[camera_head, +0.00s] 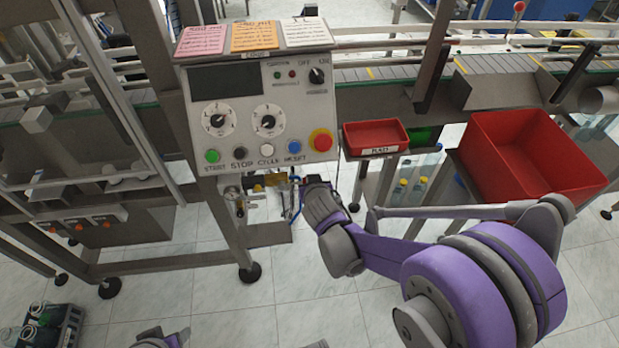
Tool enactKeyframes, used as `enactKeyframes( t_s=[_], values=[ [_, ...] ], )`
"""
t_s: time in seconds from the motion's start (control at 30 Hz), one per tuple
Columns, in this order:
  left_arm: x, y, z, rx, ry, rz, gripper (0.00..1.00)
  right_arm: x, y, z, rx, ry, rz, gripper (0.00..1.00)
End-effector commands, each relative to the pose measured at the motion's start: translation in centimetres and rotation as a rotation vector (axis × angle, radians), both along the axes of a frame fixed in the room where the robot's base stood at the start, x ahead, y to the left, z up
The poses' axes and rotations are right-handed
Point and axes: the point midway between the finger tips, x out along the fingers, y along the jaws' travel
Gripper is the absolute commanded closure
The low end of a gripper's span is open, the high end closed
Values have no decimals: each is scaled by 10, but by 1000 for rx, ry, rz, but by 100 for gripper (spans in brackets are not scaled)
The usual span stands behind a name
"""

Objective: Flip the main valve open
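Below the control panel, a small metal fitting with a lever-like part (236,196) sits beside the frame leg; it looks like the main valve, but it is too small to tell how its handle is turned. My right arm reaches in from the right, and its gripper (318,190) is just right of the fitting, apart from it, by the blue tubing. Its fingers are hard to make out, so I cannot tell whether they are open. Of my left arm only a small purple and grey part shows at the bottom edge; its gripper is not visible.
The control panel (262,125) with knobs and buttons is above the fitting. A small red tray (375,137) and a large red bin (530,160) are to the right. Frame legs stand close to the fitting. The tiled floor (300,310) in front is mostly clear.

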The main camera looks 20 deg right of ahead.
Motion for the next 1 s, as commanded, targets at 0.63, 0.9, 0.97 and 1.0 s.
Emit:
enactKeyframes(
  t_s=[0.63,0.9,0.97,1.0],
  values=[
    [0,0,-7,0,2,0,50,-1,-1,-9,-2,4,-2,100],
    [0,0,-5,0,2,0,50,-1,-2,-6,-1,4,-2,100],
    [0,0,-1,0,0,0,50,0,-2,-1,-2,4,-1,100],
    [0,0,3,0,-1,0,50,1,-2,4,-2,3,-1,100]
  ],
)
